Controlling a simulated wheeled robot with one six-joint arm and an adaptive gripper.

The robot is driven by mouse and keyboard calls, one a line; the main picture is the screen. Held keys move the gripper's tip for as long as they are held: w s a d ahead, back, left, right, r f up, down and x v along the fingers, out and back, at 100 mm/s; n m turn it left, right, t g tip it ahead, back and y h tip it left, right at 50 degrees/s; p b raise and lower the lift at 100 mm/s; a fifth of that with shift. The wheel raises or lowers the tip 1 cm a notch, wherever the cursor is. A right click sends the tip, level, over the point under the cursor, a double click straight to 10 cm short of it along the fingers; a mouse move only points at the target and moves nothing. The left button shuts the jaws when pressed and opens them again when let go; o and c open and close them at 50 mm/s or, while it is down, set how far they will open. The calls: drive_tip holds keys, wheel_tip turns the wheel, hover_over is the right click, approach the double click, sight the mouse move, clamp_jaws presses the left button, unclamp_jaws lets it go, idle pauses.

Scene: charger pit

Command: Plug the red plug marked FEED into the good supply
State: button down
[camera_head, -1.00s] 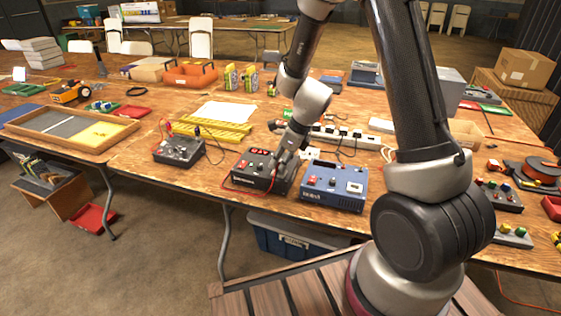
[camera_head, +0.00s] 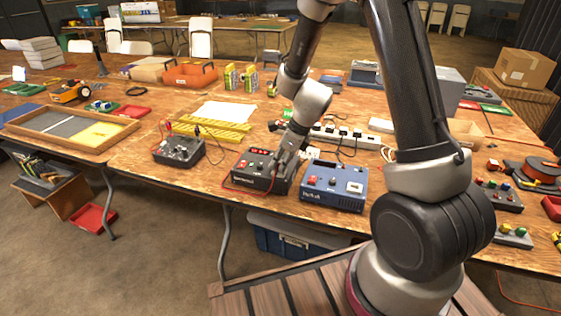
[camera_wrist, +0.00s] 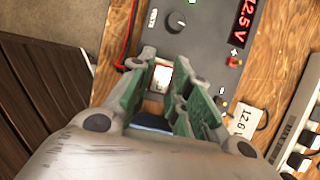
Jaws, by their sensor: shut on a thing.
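My gripper (camera_wrist: 168,88) is low over the front part of the black supply (camera_wrist: 200,40), which also shows in the head view (camera_head: 245,179). Its green-padded fingers are shut on a small red-and-white piece (camera_wrist: 160,77), apparently the red plug; its marking is unreadable. A red lead (camera_wrist: 125,45) runs along the supply's front edge towards the fingers. Whether the plug is seated is hidden. The black supply's red display (camera_wrist: 243,22) reads 12.5 V. A blue supply (camera_head: 335,187) stands just right, its display looking dark.
A white tag (camera_wrist: 245,121) reading about 12.6 lies beside the black supply. A power strip (camera_head: 345,137) with plugs is behind. A dark box (camera_head: 180,151) with leads stands left, near a yellow rack (camera_head: 205,131). Bare wood lies in front of the dark box.

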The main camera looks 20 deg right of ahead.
drive_tip(key=shift+f, duration=0.2)
idle(0.6)
drive_tip(key=shift+r, duration=0.15)
drive_tip(key=shift+r, duration=2.35)
drive_tip(key=shift+r, duration=0.1)
drive_tip(key=shift+r, duration=0.8)
drive_tip(key=shift+f, duration=3)
drive_tip(key=shift+f, duration=0.4)
drive_tip(key=c, duration=0.9)
unclamp_jaws()
